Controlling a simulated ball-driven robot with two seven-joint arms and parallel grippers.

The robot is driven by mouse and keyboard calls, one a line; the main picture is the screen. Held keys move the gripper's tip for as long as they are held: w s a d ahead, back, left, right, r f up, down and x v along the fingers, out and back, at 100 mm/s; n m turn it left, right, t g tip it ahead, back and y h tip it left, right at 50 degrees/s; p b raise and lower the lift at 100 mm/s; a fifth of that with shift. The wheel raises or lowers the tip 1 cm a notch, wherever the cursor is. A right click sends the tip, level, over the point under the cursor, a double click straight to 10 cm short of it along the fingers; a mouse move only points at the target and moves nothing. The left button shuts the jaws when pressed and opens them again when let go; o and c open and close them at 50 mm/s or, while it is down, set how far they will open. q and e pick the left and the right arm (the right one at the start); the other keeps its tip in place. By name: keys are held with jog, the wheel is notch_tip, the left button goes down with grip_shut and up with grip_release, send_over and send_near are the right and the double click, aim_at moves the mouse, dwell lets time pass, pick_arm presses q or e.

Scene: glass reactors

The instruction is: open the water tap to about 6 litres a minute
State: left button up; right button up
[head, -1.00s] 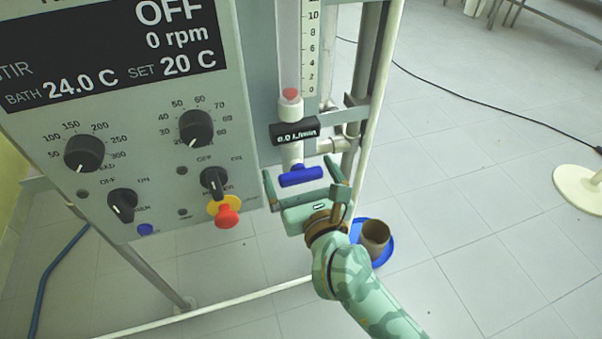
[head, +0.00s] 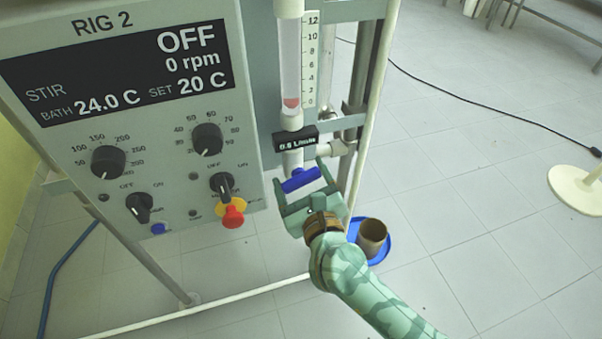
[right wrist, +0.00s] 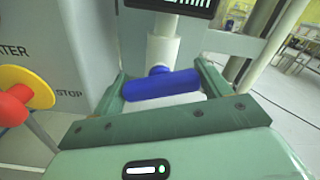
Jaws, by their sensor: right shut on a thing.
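The blue tap handle (head: 300,180) sits on a white pipe below the flow meter, right of the rig panel. My right gripper (head: 301,178) is shut on it, with a finger at each end of the bar. The handle also shows in the right wrist view (right wrist: 162,86), lying across between the fingers. The small black flow display (head: 295,140) seems to read 0.6 L/min, though its digits are small. The red float (head: 291,103) sits near the bottom of the clear flow tube, close to the 0 of the scale (head: 310,62). My left gripper is not in view.
The rig panel (head: 140,180) stands left of the tap, with black knobs and a red stop button (head: 233,216) close by. A rig post (head: 372,100) rises to the right. A brown cup (head: 372,236) stands on a blue dish behind my right arm.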

jog(key=n+p, duration=0.3)
jog(key=shift+r+n, duration=0.2)
jog(key=shift+n, duration=0.1)
jog(key=n+p, duration=0.2)
jog(key=shift+s+f+n, duration=0.1)
jog(key=shift+f+n, duration=0.05)
jog(key=shift+n, duration=0.25)
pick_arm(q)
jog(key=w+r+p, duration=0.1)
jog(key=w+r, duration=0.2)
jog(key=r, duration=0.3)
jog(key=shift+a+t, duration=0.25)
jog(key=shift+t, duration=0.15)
pick_arm(e)
jog(key=shift+f+n, duration=0.1)
jog(key=shift+n, duration=0.5)
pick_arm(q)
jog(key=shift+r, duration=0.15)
pick_arm(e)
jog(key=shift+f, duration=0.1)
jog(key=o, duration=1)
